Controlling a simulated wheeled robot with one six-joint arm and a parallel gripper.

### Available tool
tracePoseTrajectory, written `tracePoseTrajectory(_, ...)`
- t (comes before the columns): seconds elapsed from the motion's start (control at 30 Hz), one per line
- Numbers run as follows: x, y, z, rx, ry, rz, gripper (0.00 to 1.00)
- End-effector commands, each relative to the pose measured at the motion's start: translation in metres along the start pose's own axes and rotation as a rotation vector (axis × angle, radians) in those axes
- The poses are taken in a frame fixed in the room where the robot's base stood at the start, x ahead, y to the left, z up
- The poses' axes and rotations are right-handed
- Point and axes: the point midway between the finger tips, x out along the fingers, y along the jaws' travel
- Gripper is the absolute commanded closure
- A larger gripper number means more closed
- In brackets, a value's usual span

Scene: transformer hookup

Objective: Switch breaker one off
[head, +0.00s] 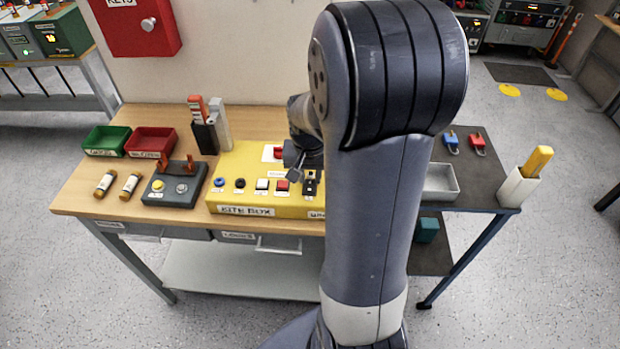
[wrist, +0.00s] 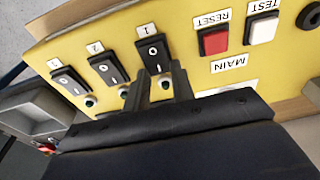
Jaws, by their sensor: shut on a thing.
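The yellow site box (head: 262,170) stands on the wooden bench. In the wrist view its face, seen upside down, has a row of three black rocker breakers. Breaker one (wrist: 153,50), labelled 1, is nearest the red reset button. Breaker two (wrist: 106,70) and breaker three (wrist: 70,82) lie to its left. My gripper (wrist: 161,76) is at breaker one, its two dark fingers on either side of the lower part of the rocker, closed on it. A green lamp (wrist: 165,85) shows between the fingers. In the head view my arm hides much of this area.
The red reset button (wrist: 214,41) and white test button (wrist: 262,29) sit right of breaker one in the wrist view. A grey tray (head: 440,183), red and blue padlocks and a white holder (head: 516,188) stand on the right. Two fuses (head: 104,184) lie at left.

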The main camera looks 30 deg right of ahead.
Motion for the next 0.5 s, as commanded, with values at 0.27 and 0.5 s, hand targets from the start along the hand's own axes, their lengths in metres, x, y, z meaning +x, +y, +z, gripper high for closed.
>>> tracePoseTrajectory(0.27,-0.0002,-0.0003,0.0033,0.0,0.112,-0.002,0.99)
tracePoseTrajectory(0.5,-0.0021,-0.0002,0.0031,0.0,0.12,-0.001,0.99)
